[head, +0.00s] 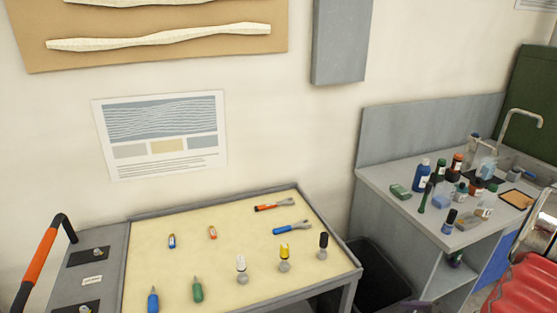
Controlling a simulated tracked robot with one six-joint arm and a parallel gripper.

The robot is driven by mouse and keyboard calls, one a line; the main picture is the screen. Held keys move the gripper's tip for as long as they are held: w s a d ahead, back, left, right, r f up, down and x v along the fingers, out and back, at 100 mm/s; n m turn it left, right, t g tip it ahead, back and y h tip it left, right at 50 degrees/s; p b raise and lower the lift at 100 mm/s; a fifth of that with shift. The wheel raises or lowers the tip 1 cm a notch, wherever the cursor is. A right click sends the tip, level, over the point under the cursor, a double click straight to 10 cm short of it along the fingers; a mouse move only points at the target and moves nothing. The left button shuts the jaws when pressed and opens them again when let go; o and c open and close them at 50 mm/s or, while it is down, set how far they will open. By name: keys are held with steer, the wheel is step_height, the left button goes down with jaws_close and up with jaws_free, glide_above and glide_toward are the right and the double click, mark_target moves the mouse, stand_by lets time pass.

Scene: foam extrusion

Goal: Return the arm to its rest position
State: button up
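My arm and my gripper do not show clearly anywhere in the head view, so the arm's pose and whether the gripper holds anything cannot be seen. The table with a cream top and grey rim (330,232) stands in the lower middle. On it lie a red-orange tool (273,206) and a blue tool (291,228), both with grey forked ends. White (241,266), yellow (284,254) and black (323,244) pieces stand on small round bases. Blue (153,299) and green (197,290) pointed tools are near the front.
An orange bar with black ends (38,268) rises at the left beside a grey panel. A dark bin (385,275) stands right of the table. The sink counter (385,183) carries several bottles. A red seat (520,290) is at the lower right. The table's middle is mostly clear.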

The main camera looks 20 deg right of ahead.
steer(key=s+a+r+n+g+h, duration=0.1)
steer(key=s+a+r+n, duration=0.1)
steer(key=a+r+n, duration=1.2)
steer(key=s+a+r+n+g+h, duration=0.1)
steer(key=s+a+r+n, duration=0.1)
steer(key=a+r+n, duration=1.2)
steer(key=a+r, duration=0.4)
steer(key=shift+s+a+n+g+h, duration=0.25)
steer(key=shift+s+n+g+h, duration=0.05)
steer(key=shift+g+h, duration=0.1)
